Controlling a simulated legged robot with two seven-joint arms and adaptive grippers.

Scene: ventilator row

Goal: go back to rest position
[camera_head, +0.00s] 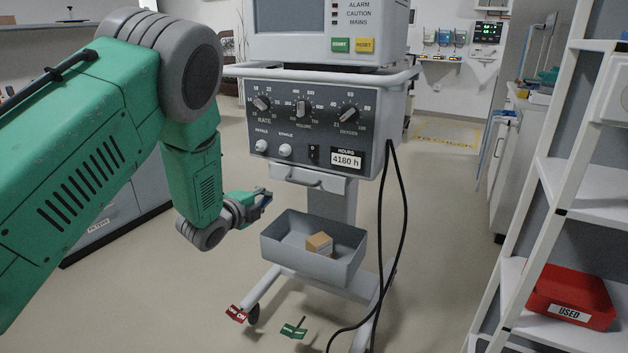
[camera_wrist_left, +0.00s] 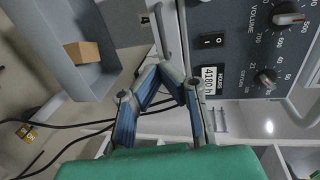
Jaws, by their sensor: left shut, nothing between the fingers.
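My left gripper (camera_head: 264,199) is at the end of my green arm, in front of the ventilator (camera_head: 330,115) and just above the left end of its grey tray. In the left wrist view its blue-padded fingers (camera_wrist_left: 167,72) are shut with nothing between them. The ventilator's control panel and drawer handle are close by in that view. A small tan box (camera_head: 319,243) lies in the grey tray (camera_head: 283,249); it also shows in the left wrist view (camera_wrist_left: 82,52). My right gripper is not in view.
Black cables (camera_head: 404,215) hang at the ventilator's right side. A red bin marked USED (camera_head: 570,290) sits on the white shelf rack (camera_head: 525,270) at right. Red (camera_head: 236,313) and green (camera_head: 294,328) tags are low by the ventilator base. Open floor lies behind, right of the ventilator.

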